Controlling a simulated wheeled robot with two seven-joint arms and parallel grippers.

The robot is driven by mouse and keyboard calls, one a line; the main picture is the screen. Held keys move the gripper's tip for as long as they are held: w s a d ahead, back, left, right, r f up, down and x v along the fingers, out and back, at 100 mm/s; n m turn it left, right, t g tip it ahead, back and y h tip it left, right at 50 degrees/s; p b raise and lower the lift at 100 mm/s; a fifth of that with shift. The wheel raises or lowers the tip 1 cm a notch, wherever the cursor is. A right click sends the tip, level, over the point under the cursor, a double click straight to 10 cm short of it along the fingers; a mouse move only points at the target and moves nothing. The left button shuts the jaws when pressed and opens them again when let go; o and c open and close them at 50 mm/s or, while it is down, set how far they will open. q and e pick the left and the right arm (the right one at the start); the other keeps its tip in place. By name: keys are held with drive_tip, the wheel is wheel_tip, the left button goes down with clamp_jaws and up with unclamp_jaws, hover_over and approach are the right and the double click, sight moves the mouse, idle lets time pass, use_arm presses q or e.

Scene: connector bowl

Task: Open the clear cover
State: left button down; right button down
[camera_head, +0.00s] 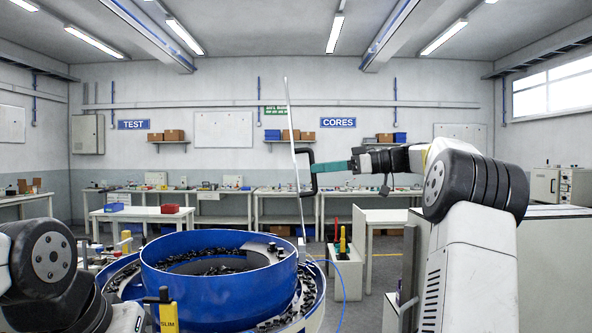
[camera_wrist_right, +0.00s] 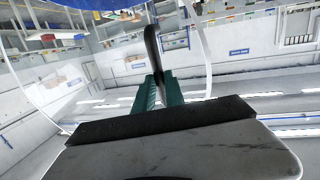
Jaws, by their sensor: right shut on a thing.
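The clear cover (camera_head: 292,130) stands nearly upright, seen almost edge-on as a thin pale strip above the blue bowl (camera_head: 210,292). Its lower end is near the bowl's right rim. A black bracket-shaped handle (camera_head: 302,151) sticks out from its right face. My right gripper (camera_head: 318,167), with teal fingers, is shut on this handle. In the right wrist view the fingers (camera_wrist_right: 158,80) close around the handle (camera_wrist_right: 151,45), and the cover's pale curved rim (camera_wrist_right: 206,45) shows beyond. My left gripper is not in view; only part of my left arm shows at lower left.
Small dark parts (camera_head: 215,258) lie in the bowl. A yellow-and-black upright piece (camera_head: 166,312) stands before it, and a blue hose (camera_head: 341,278) runs at its right. A white cabinet (camera_head: 555,255) stands at right. Workbenches line the back wall.

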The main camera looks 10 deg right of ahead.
drive_tip(key=shift+s+d+f+m+t+y, duration=0.15)
drive_tip(key=shift+s+d+f+y, duration=0.15)
drive_tip(key=shift+d, duration=0.6)
drive_tip(key=shift+s+d+f+m+t+y, duration=0.1)
drive_tip(key=shift+d+f+y, duration=0.2)
drive_tip(key=shift+d, duration=0.65)
drive_tip(key=shift+s+d+f+m+t+y, duration=0.15)
drive_tip(key=shift+d+y, duration=0.25)
drive_tip(key=shift+d, duration=0.5)
drive_tip(key=shift+f, duration=0.1)
drive_tip(key=c, duration=1.4)
unclamp_jaws()
drive_tip(key=v, duration=0.7)
drive_tip(key=shift+d, duration=0.3)
drive_tip(key=shift+s, duration=0.15)
